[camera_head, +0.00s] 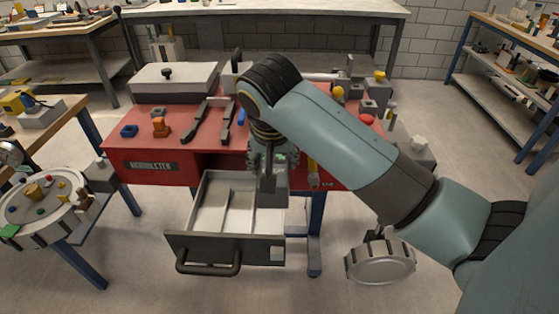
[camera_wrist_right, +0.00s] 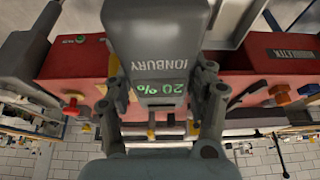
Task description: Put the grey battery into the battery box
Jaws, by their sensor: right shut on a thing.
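My right gripper (camera_wrist_right: 160,100) is shut on the grey battery (camera_wrist_right: 155,45), with a finger on either side of it. The battery reads IONBURY and shows a green 20%. In the head view my right gripper (camera_head: 268,160) hangs at the bench's front edge, over the right part of the open drawer (camera_head: 205,247). The battery there is partly hidden by the gripper and arm. A grey lidded box (camera_head: 173,82) with a dark knob stands at the bench's back left; I cannot tell whether it is the battery box. My left gripper is not in view.
The red workbench (camera_head: 125,165) carries dark tools (camera_head: 200,125), an orange part (camera_head: 161,127) and a blue part (camera_head: 129,131). The drawer has pale compartments that look mostly bare. A round table (camera_head: 45,205) with small items stands at left. Floor shows left of the drawer.

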